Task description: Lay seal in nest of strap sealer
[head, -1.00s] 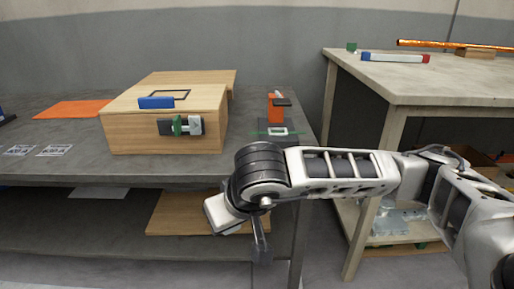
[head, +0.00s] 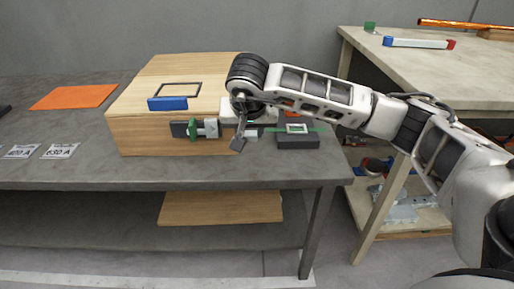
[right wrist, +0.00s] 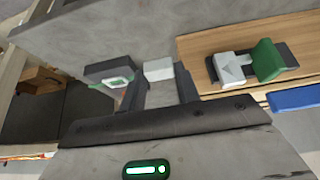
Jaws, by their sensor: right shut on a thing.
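The strap sealer (head: 298,141) stands on the grey bench right of the wooden box. It has a dark base, an orange part mostly hidden behind my arm, and a pale square frame with a green strap at it. My right gripper (head: 242,143) is left of the sealer, in front of the box. In the right wrist view the gripper (right wrist: 160,84) is shut on a small pale grey block, the seal (right wrist: 158,70). The sealer (right wrist: 108,72) shows just left of the fingers there, apart from the seal. My left gripper is not in view.
The wooden box (head: 160,132) carries a blue block (head: 167,103) and a green-and-grey clamp (head: 193,130) on its front. An orange sheet (head: 74,97) and printed labels (head: 60,151) lie to the left. A higher pale table (head: 440,70) stands at the right.

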